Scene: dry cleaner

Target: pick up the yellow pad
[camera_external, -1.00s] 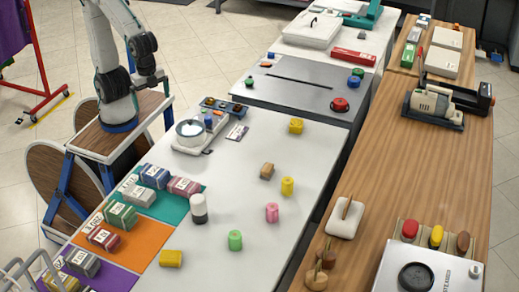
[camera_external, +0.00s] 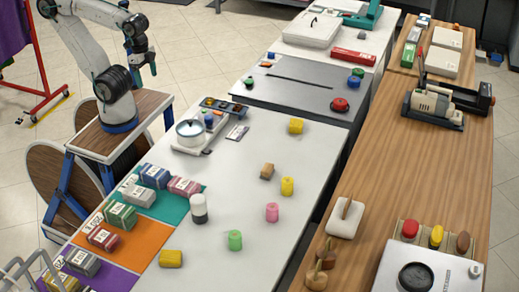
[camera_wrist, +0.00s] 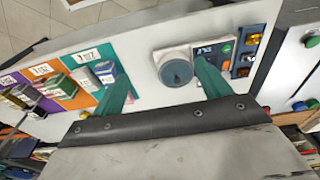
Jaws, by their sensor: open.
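Several yellow things lie on the white table in the external view: a squarish yellow block (camera_external: 296,126) near the back, a rounded yellow piece (camera_external: 287,186) in the middle, and a yellow block (camera_external: 171,258) at the front left. I cannot tell which is the yellow pad. My gripper (camera_external: 144,68) is raised at the back left, above and away from all of them.
A pink piece (camera_external: 272,212), a green piece (camera_external: 235,240), a tan block (camera_external: 267,171) and a black-and-white bottle (camera_external: 199,209) stand on the table. A scale-like device (camera_external: 190,133) is near my arm. Boxes sit on coloured mats at the left. The table's right side is mostly clear.

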